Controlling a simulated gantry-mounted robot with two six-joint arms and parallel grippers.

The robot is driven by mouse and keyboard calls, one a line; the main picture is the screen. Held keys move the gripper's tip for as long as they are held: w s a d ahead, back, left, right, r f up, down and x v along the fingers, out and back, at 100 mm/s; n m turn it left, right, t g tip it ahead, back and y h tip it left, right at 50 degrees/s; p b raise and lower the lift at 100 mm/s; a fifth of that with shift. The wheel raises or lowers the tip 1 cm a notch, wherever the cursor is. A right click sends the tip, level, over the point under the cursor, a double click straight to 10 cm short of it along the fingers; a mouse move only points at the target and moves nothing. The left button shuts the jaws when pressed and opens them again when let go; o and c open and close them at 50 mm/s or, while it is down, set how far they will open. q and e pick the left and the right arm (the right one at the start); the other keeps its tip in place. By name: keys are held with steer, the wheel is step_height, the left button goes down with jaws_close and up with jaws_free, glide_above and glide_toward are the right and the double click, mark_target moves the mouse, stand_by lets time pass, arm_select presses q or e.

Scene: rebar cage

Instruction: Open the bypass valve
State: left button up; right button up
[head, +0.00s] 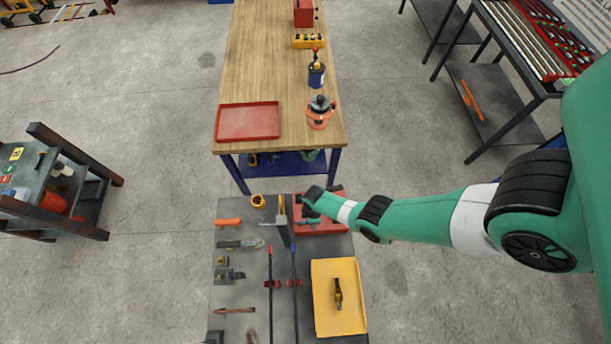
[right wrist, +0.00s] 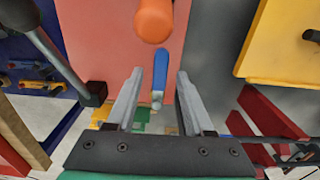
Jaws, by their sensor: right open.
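My right gripper (head: 304,207) reaches in from the right in the head view, over the red panel (head: 325,226) at the far end of the dark bench. In the right wrist view its two grey fingers (right wrist: 160,88) are apart, with nothing gripped. A blue lever handle (right wrist: 162,64) shows between and beyond the fingertips, in front of the red surface (right wrist: 105,40). An orange rounded knob (right wrist: 154,20) is above it. I cannot tell which of these belongs to the bypass valve, nor whether a finger touches the lever. My left gripper is not in view.
The dark bench (head: 235,292) carries hand tools, long bars and a yellow tray (head: 320,312). A grey upright plate (head: 286,228) stands left of my gripper. A wooden table (head: 262,75) with a red tray (head: 225,121) is beyond. A shelf cart (head: 43,137) stands left.

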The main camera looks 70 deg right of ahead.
steer(key=shift+f, duration=0.25)
jaws_close()
stand_by(1.4)
